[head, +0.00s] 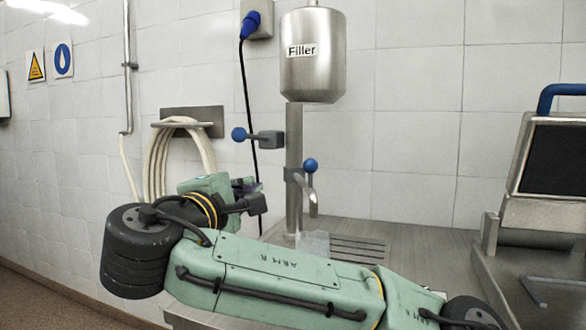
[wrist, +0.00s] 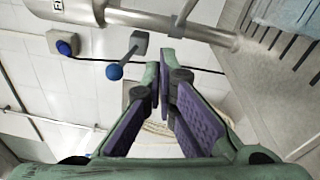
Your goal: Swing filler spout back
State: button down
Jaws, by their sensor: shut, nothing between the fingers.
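The steel filler tank (head: 313,62), labelled "Filler", stands on a post (head: 294,165) against the tiled wall. A short metal spout (head: 313,202) points forward and down from the post, with a blue-knobbed lever (head: 310,165) above it. A second lever with a blue knob (head: 238,134) juts left from a grey block near the post. It also shows in the wrist view (wrist: 115,72), to the left of the fingers. My gripper (wrist: 160,76) is shut and empty, its purple-padded fingers apart from the post. In the head view my gripper (head: 254,195) is left of the spout, partly hidden by my arm.
A clear container (head: 313,243) stands under the spout by the slotted drain (head: 358,248). A hose (head: 180,160) hangs coiled on a wall rack. A blue plug (head: 250,24) drops a black cable behind my gripper. A dark-screened machine (head: 555,160) stands at right.

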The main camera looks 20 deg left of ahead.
jog(key=shift+s+r, duration=0.1)
dwell(0.3)
jog(key=w+d+r+p, duration=0.1)
jog(key=w+d+p, duration=0.2)
jog(key=w, duration=0.8)
jog(key=shift+d+p, duration=0.15)
jog(key=shift+p, duration=0.2)
jog(key=shift+w+d, duration=0.1)
jog(key=shift+w, duration=0.05)
